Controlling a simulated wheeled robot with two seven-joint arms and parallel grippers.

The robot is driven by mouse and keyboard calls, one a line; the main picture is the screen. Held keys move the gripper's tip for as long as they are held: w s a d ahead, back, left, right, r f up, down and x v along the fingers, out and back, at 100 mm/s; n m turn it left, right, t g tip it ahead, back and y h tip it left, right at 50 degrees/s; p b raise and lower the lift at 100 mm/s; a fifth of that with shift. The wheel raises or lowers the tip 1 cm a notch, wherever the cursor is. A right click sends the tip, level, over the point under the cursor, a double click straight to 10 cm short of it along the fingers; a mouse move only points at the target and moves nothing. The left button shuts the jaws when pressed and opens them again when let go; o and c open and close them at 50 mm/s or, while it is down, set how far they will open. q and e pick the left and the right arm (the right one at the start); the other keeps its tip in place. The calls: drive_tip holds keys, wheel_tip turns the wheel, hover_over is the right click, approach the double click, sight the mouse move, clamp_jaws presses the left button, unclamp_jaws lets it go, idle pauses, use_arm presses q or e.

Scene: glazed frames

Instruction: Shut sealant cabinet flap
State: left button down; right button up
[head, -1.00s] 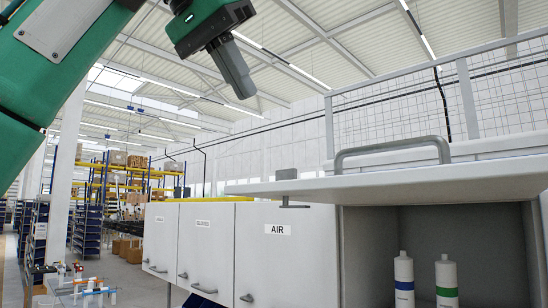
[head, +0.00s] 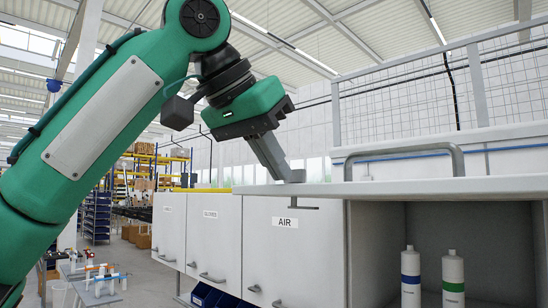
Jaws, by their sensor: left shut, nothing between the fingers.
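The cabinet flap (head: 400,189) is a pale panel, raised and roughly level above an open compartment (head: 440,232) at the right. A grey bar handle (head: 459,160) stands up from the flap. My left gripper (head: 292,176) is shut and empty. It points down, with its tips at the left part of the flap, close to its upper side. I cannot tell whether they touch it. Two white sealant cartridges stand in the compartment, one with a blue band (head: 411,279) and one with a green band (head: 453,279). My right gripper is not in view.
Left of the open compartment, a shut door (head: 290,255) labelled AIR and two more shut doors (head: 214,235) have grey handles. A wire mesh guard (head: 405,95) rises behind the flap. Shelving (head: 150,170) stands far back at the left.

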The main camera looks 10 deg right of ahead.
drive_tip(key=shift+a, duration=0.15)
